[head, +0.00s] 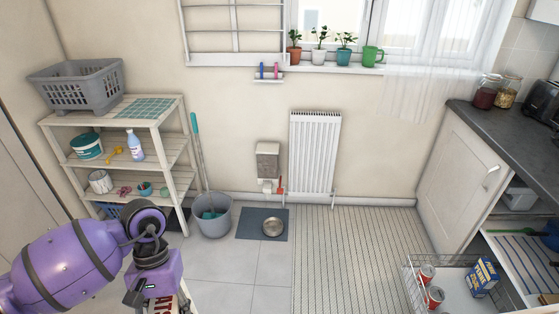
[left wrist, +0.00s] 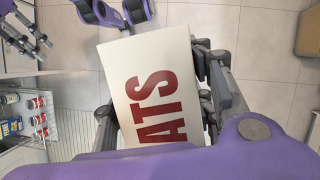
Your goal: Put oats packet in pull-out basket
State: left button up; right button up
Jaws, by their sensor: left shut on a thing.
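My left gripper (head: 152,288) is at the bottom left of the head view, shut on the oats packet (head: 186,297). In the left wrist view the packet (left wrist: 150,68) is a white box with red letters "ATS", tilted between the two fingers. The pull-out basket (head: 408,272) is a wire basket at the lower right of the head view, well apart from the packet. It holds red cans (head: 434,296) and a blue box (head: 483,277). The basket also shows at the left of the left wrist view (left wrist: 62,125).
A slatted shelf (head: 160,112) with a grey crate (head: 78,85) stands at the left. A dark counter (head: 500,130) is above the basket. The striped rug (head: 350,260) is clear.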

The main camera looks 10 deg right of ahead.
aim_at(446, 284)
jog(key=i+z, duration=0.25)
jog(key=i, duration=0.35)
jog(key=i+j+z, duration=0.25)
jog(key=i, duration=0.35)
jog(key=i+z, duration=0.25)
jog(key=z, duration=0.15)
jog(key=i+z, duration=0.55)
jog(key=z, duration=0.2)
jog(key=i+z, duration=0.15)
jog(key=z, duration=0.3)
jog(key=i+j+z, duration=0.1)
jog(key=z, duration=0.3)
jog(key=i+j+z, duration=0.15)
jog(key=z, duration=0.3)
jog(key=i+j+z, duration=0.15)
jog(key=z, duration=0.2)
jog(key=i+j+z, duration=0.2)
jog(key=z, duration=0.15)
jog(key=i+j+z, duration=0.2)
jog(key=z, duration=0.15)
